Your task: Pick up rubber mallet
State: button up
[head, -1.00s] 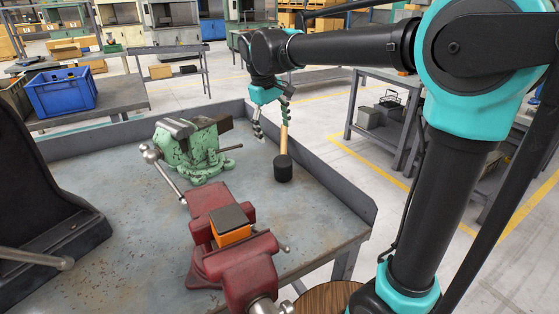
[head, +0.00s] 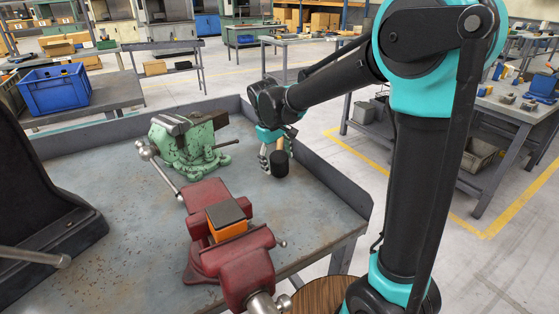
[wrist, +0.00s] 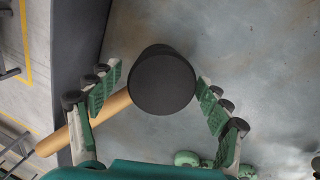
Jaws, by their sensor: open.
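The rubber mallet (head: 280,164) has a black cylindrical head and a light wooden handle. It is on the workbench near the back right rim, with its handle rising from the head. In the wrist view the mallet's black head (wrist: 162,82) lies between the two fingers, and its handle (wrist: 85,132) runs down to the left, passing behind the left finger. My gripper (head: 273,158) is open around the mallet from above. In the wrist view my gripper (wrist: 158,92) shows a gap on the left of the head, while the right finger looks close to it. I cannot tell whether it touches.
A green vise (head: 190,145) stands left of the mallet. A red vise (head: 228,250) holding an orange block (head: 228,222) is nearer the front. The workbench (head: 130,235) has a raised grey rim at the back and right.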

jog(key=shift+x, duration=1.2)
jog(key=c, duration=1.6)
